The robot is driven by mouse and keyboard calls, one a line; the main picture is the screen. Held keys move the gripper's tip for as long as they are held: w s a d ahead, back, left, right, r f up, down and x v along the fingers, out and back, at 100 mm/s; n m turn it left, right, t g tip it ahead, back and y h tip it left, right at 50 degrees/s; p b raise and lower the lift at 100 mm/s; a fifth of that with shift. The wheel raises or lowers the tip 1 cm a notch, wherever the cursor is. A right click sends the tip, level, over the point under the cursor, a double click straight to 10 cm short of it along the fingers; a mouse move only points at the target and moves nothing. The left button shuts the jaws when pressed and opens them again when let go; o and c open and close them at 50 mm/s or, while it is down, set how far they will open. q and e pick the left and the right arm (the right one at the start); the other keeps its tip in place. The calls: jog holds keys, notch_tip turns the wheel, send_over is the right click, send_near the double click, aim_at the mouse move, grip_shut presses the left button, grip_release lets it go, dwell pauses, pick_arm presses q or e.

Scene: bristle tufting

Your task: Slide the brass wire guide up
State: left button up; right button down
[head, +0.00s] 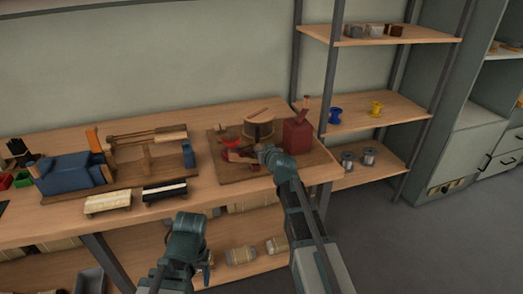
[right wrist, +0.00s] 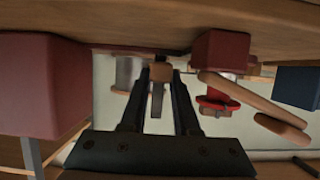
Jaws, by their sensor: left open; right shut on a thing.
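My right gripper (head: 264,152) reaches over the wooden board (head: 222,172) at the right end of the bench, among red parts. In the right wrist view its fingers (right wrist: 160,78) are closed on a small tan-brown block, which appears to be the brass wire guide (right wrist: 160,71). A grey strip shows at the block, between the fingers. In the head view the guide is hidden by the gripper or too small to make out. My left gripper (head: 206,262) is open and empty, low in front of the bench and away from the board.
A dark red block (head: 298,134) and a wooden drum (head: 258,130) stand close to my right gripper. A red post with a red disc (right wrist: 217,103) and wooden handles is close by in the wrist view. A blue fixture (head: 72,174) and two brushes stand left.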

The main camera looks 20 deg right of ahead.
aim_at(258, 139)
notch_tip(258, 139, up, 3)
jog(key=p, duration=0.3)
jog(key=shift+r, duration=0.2)
jog(key=shift+w+f, duration=0.1)
jog(key=c, duration=0.6)
grip_release()
jog(key=shift+c, duration=0.2)
jog(key=p+v, duration=0.5)
jog(key=v, duration=0.9)
